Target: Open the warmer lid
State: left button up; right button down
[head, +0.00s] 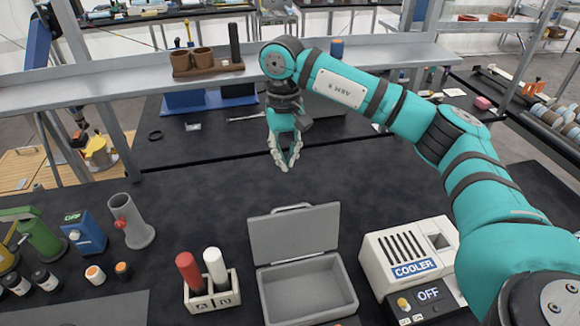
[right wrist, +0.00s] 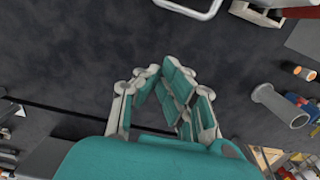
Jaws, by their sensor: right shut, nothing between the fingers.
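The grey box (head: 310,291), which I take to be the warmer, stands at the front middle of the dark table. Its grey lid (head: 295,235) is raised, standing tilted back at the rear edge with its handle (head: 292,208) on top. The box interior looks empty. My right gripper (head: 285,167) points down behind the lid, apart from it, with its fingers together and nothing between them. In the right wrist view my right gripper (right wrist: 163,85) is over bare table, with the handle (right wrist: 190,12) at the top edge. My left gripper is not in view.
Right of the box is a white cooler (head: 408,262) with an OFF panel (head: 428,297). To its left are a holder (head: 212,295) with a red and a white cylinder, and a grey tube (head: 132,225). A shelf (head: 215,77) spans the back. The table behind the lid is clear.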

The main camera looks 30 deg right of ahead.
notch_tip(320, 180, down, 9)
jog(key=p, duration=0.3)
jog(key=s+p, duration=0.1)
jog(key=s+r+p, duration=0.1)
jog(key=s+a+r+p, duration=0.1)
jog(key=s, duration=0.1)
jog(key=shift+s, duration=0.1)
jog(key=shift+f, duration=0.1)
